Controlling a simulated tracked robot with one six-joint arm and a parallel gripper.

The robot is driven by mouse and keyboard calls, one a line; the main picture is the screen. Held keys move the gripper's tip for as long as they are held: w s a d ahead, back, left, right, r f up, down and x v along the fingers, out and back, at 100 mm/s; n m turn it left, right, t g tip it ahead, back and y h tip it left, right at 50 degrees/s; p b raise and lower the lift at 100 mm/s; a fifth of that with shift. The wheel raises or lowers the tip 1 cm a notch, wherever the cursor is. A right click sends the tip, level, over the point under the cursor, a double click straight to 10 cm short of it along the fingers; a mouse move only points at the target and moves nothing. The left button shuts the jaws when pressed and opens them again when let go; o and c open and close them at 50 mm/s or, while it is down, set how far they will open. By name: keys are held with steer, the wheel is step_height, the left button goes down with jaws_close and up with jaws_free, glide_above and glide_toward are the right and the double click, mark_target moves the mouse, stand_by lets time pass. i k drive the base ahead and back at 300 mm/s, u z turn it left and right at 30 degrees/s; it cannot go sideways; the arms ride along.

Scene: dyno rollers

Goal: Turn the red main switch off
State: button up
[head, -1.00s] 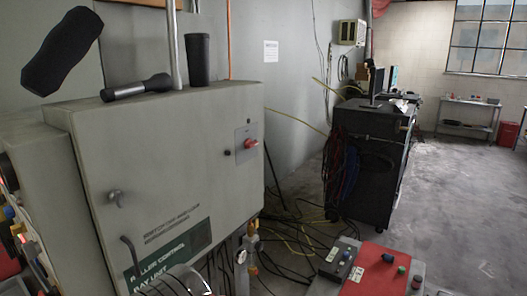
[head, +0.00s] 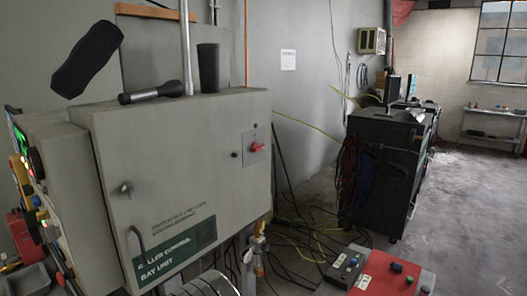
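The red main switch (head: 257,148) sits on a light plate at the upper right of the grey cabinet door (head: 185,165). It is small in the head view, and I cannot tell which position its handle is in. My gripper is not in view, and nothing is seen touching the switch.
A flashlight (head: 152,92) and a black cylinder (head: 208,68) are on the cabinet top. A dark elongated object (head: 88,60) shows above left. A red control box (head: 385,275) is at lower right. Cables lie on the floor; open floor (head: 460,210) lies right.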

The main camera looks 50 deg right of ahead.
mark_target(255, 147)
steer(key=z, duration=0.8)
steer(key=i, duration=0.6)
steer(key=z, duration=0.05)
